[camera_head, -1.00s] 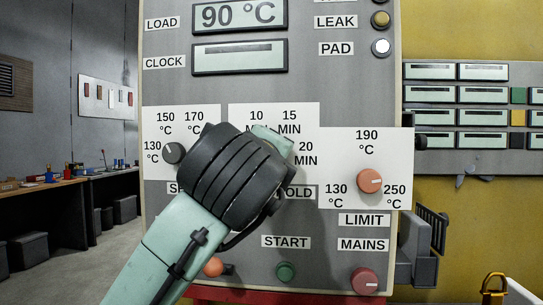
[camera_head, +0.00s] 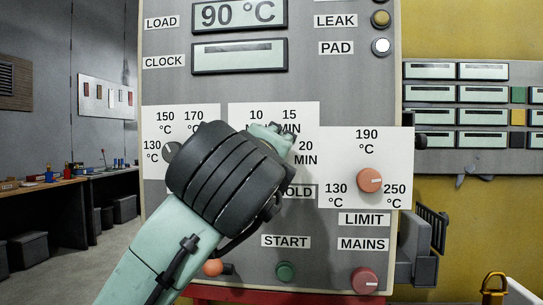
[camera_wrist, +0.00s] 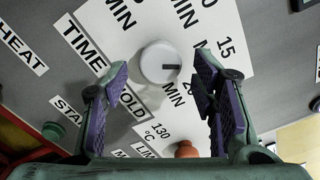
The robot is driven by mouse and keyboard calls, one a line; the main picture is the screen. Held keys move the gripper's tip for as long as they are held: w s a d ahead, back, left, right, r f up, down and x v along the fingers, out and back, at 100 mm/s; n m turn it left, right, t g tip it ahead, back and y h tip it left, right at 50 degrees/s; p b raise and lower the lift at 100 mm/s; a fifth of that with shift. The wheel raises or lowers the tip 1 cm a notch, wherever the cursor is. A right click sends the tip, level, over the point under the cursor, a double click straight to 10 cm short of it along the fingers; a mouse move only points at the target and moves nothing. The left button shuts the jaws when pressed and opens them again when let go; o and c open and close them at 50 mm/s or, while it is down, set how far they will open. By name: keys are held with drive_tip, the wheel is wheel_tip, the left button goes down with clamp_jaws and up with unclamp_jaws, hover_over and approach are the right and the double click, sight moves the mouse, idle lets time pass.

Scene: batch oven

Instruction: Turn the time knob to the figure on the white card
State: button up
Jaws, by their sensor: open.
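The time knob (camera_wrist: 159,62) is a round, pale grey dial with a dark pointer mark, seen in the wrist view. Its mark points right in that picture, roughly between the 15 MIN and 20 MIN labels. My gripper (camera_wrist: 160,78) is open, with one purple-padded finger to each side of the knob's lower part; I cannot tell whether either touches it. In the head view my gripper (camera_head: 276,136) covers the knob and part of its white time scale (camera_head: 245,112). I cannot make out a separate white card with a figure.
The heat knob (camera_head: 170,151) is left of my gripper and partly hidden. The red limit knob (camera_head: 369,180) is to the right. Below are the green start button (camera_head: 286,271) and the red mains knob (camera_head: 365,281). The clock display (camera_head: 240,57) is blank.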

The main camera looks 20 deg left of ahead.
drive_tip(key=v, duration=1)
drive_tip(key=shift+s, duration=0.15)
drive_tip(key=shift+d, duration=0.15)
